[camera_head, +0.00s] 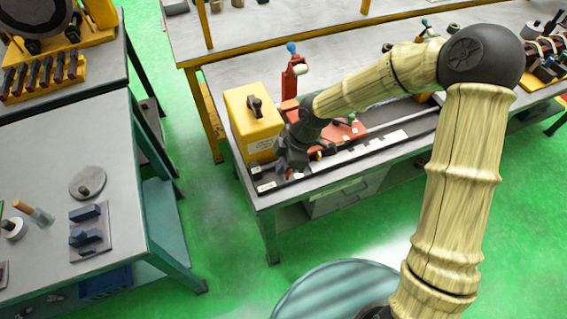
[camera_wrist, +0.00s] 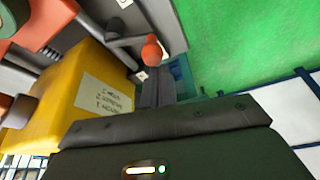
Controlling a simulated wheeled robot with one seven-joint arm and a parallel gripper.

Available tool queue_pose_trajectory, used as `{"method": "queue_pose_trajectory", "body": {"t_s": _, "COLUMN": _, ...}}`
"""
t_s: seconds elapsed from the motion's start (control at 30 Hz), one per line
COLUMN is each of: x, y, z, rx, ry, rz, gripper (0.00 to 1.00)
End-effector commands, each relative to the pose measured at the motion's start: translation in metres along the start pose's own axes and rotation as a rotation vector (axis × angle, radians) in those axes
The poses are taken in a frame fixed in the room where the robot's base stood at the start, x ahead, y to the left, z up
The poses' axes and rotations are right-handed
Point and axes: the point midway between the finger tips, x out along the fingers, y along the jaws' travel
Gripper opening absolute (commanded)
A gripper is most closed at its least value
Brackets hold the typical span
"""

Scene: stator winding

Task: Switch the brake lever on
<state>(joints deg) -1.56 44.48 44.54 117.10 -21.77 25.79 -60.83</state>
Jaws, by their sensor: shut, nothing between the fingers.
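In the wrist view, a short grey lever with an orange-red ball knob (camera_wrist: 152,50) sticks out beside the yellow box; it looks like the brake lever. My gripper (camera_wrist: 157,80) is shut and empty. Its dark fingertips are close to the knob, just below it in the picture; I cannot tell whether they touch. In the head view my gripper (camera_head: 286,170) points down at the near left end of the workbench, in front of the yellow box. There the lever is hidden behind my gripper.
The yellow box (camera_head: 250,125) has a black knob on top and a white label (camera_wrist: 104,96) on its side. A red post with a blue ball (camera_head: 291,48) stands behind it. Red parts (camera_head: 345,130) lie right of my gripper. A grey table (camera_head: 120,190) stands left across green floor.

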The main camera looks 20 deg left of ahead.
Motion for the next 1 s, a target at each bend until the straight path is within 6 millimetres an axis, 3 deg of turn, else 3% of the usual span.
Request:
{"method": "queue_pose_trajectory", "body": {"t_s": 0.37, "x": -0.006, "y": 0.000, "z": 0.000, "rx": 0.002, "ry": 0.000, "rz": 0.001, "gripper": 0.00}}
{"method": "queue_pose_trajectory", "body": {"t_s": 1.0, "x": -0.074, "y": -0.002, "z": -0.007, "rx": -0.005, "ry": 0.000, "rz": -0.003, "gripper": 0.00}}
